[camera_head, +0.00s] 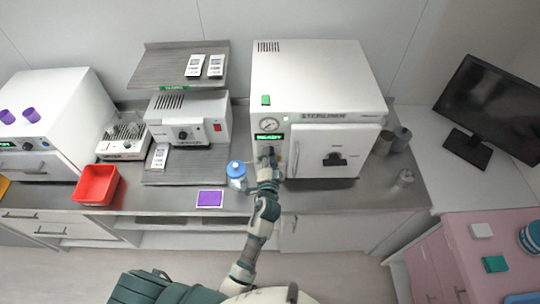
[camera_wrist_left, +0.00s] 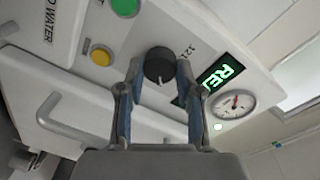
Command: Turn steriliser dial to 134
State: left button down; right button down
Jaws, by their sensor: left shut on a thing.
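The steriliser (camera_head: 318,85) is a white box on the counter with a closed front door, a round gauge (camera_head: 269,124) and a green lit display (camera_head: 268,137). Its dial (camera_wrist_left: 159,65) is a dark round knob with a pale pointer line, beside the display in the left wrist view. My left gripper (camera_wrist_left: 155,75) is shut on the dial, with a finger on either side of it. In the head view the left gripper (camera_head: 268,160) covers the dial. Part of the number marking beside the dial is visible; the full scale is hidden. My right gripper is not in view.
A yellow button (camera_wrist_left: 101,55) and a green button (camera_wrist_left: 125,6) sit near the dial. The door handle (camera_wrist_left: 62,118) is close to the gripper. A blue-capped bottle (camera_head: 237,175) stands left of my arm. A red bin (camera_head: 96,185) is farther left.

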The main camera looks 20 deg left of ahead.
pick_arm(q)
jog(key=shift+a+f, duration=0.1)
dwell(0.3)
jog(key=c, duration=0.8)
grip_release()
jog(key=shift+o, duration=0.3)
jog(key=shift+w+f, duration=0.1)
jog(key=shift+w, duration=0.15)
jog(key=v, duration=1.2)
